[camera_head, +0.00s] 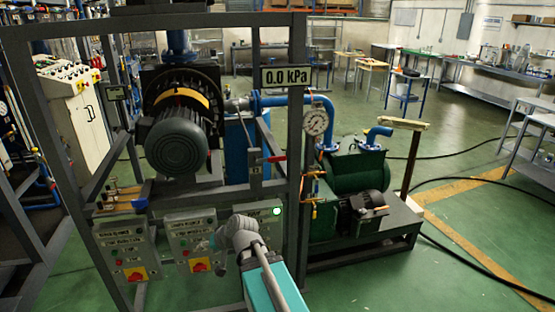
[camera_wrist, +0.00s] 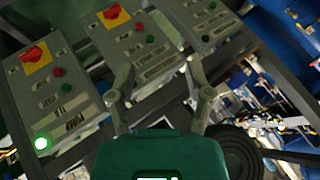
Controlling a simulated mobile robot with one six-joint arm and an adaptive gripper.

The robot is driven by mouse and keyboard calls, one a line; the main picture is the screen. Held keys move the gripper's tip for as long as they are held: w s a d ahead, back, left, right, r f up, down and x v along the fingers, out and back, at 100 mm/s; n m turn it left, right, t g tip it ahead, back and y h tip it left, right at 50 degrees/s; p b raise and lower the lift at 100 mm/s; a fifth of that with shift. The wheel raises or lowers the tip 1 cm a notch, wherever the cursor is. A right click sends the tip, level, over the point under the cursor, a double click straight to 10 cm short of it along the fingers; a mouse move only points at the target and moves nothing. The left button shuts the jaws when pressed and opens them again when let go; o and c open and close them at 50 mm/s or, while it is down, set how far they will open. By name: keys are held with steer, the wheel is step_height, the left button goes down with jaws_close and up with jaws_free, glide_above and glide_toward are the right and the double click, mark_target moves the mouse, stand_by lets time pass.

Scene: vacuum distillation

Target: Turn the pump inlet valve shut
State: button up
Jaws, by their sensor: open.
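A red lever handle (camera_head: 275,158) sits on a small grey fitting beside the frame post, below the blue pipe (camera_head: 285,101). It looks roughly level, and I cannot tell for sure that it is the pump inlet valve. The green pump (camera_head: 355,168) stands to the right of the post. My gripper (camera_head: 238,238) is below the lever, in front of the control boxes and apart from the lever. In the wrist view my gripper (camera_wrist: 158,78) has its two fingers spread with nothing between them. No valve handle shows clearly in the wrist view.
Control boxes (camera_head: 125,250) with red switches hang on the lower frame; the right one has a lit green lamp (camera_head: 277,211). A pressure gauge (camera_head: 316,122) and a 0.0 kPa display (camera_head: 287,77) are above. Dark frame posts (camera_head: 295,130) stand close by. Open floor (camera_head: 460,210) lies to the right.

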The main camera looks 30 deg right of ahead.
steer(key=w+d+r+m+t, duration=0.4)
steer(key=d+r+t, duration=0.15)
steer(key=d, duration=0.25)
steer(key=m+t+h+p, duration=0.1)
steer(key=m+t+h, duration=0.3)
steer(key=m+h, duration=0.85)
glide_toward(278, 160)
steer(key=s+m+y, duration=0.1)
steer(key=s+y, duration=0.1)
steer(key=s, duration=0.1)
steer(key=shift+s+a+r, duration=0.15)
steer(key=shift+s+r, duration=0.05)
steer(key=shift+r, duration=0.2)
steer(key=shift+w, duration=0.1)
steer(key=x, duration=1.3)
steer(key=shift+w+d, duration=0.2)
steer(key=shift+w, duration=0.1)
steer(key=shift+c, duration=0.3)
jaws_close()
